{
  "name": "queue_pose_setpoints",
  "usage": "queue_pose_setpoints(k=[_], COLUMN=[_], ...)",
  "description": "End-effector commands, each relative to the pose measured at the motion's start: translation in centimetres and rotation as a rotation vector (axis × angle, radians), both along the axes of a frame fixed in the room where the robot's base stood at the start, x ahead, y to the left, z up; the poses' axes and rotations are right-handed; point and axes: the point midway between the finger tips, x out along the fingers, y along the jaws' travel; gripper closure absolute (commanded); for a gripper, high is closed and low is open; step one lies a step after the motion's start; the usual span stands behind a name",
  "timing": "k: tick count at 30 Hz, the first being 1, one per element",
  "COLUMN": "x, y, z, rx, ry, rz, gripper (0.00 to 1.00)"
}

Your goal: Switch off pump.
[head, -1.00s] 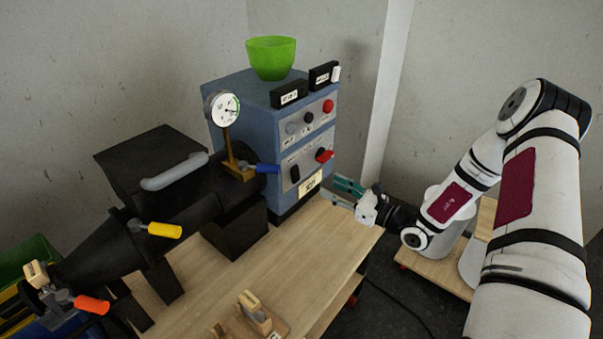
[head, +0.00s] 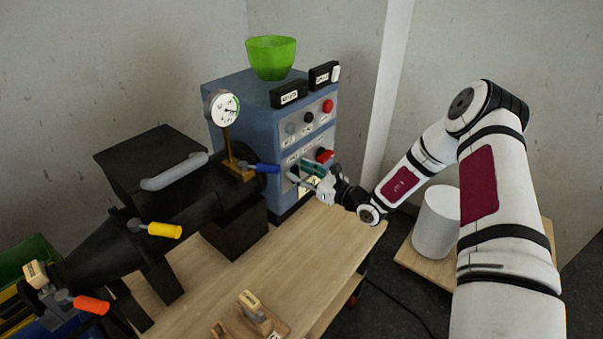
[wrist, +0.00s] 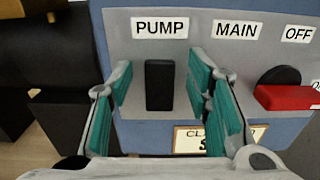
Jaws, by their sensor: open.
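The pump switch (wrist: 159,85) is a black upright rocker under a white PUMP label (wrist: 160,27) on the grey panel of the blue control cabinet (head: 245,110). In the wrist view my gripper (wrist: 163,75) is open, with one teal-padded finger on each side of the switch. The switch's on or off position is not clear.
Right of the pump switch is the red MAIN handle (wrist: 290,96), near an OFF label. A yellowish plate (wrist: 195,139) sits below. A blue-handled valve (head: 266,168) and gauge (head: 222,108) stand left of the cabinet. A green bowl (head: 271,58) is on top.

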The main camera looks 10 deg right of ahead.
Motion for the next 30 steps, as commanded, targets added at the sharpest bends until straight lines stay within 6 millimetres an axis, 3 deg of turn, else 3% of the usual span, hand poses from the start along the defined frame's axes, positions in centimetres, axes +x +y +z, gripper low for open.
queue_pose_setpoints(k=[2, 8, 9, 15, 30], x=[0.0, 0.0, 0.0, 0.0, -0.4], y=[0.0, 0.0, 0.0, -0.1, -0.3], z=[0.0, 0.0, 0.0, -0.3, -1.2], rx=[0.0, 0.0, 0.0, 0.02, 0.198], ry=[0.0, 0.0, 0.0, -0.022, -0.263], rz=[0.0, 0.0, 0.0, 0.0, 0.0], gripper=[0.55, 0.98, 1.0, 1.0, 1.0])
